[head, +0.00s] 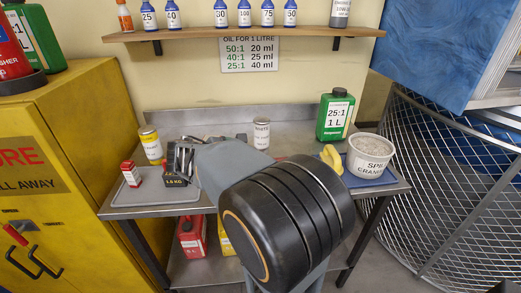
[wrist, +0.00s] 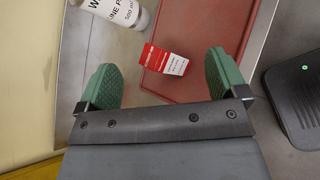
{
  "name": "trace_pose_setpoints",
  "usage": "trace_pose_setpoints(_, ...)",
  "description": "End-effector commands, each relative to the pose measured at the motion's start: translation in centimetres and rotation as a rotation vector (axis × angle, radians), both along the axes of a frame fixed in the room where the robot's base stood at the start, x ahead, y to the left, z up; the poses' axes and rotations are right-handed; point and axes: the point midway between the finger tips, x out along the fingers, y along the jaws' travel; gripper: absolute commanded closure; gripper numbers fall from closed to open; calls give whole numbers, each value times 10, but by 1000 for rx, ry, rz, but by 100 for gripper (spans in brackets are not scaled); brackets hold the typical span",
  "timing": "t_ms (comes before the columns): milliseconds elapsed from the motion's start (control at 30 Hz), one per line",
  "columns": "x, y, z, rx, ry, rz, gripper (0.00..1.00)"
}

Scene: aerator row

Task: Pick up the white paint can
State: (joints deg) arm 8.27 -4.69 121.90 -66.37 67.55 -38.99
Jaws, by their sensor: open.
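The white paint can (head: 262,134) stands upright on the metal bench, towards the back wall, just beyond my arm in the head view. In the wrist view a can lettered "W" and "LINE P" (wrist: 122,11) is cut off by the top edge, ahead of and left of the fingers. My gripper (wrist: 162,65) is open, its two green pads spread wide with nothing held. The can is outside the jaws. In the head view my arm hides part of the bench, and the fingers are not clear there.
A red-and-white carton (wrist: 164,59) sits on a red tray (wrist: 205,30) in front of the jaws. A black device with a green light (wrist: 300,95) is at right. A yellow can (head: 151,144), green jug (head: 335,115) and white tub (head: 369,157) also stand on the bench.

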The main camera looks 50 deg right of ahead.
Motion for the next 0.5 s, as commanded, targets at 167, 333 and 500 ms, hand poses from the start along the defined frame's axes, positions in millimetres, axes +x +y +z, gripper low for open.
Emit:
trace_pose_setpoints(167,38,-38,-5,-303,280,120,8)
trace_pose_setpoints(333,60,-55,0,-473,441,166,8)
trace_pose_setpoints(500,69,-73,4,-545,510,177,8)
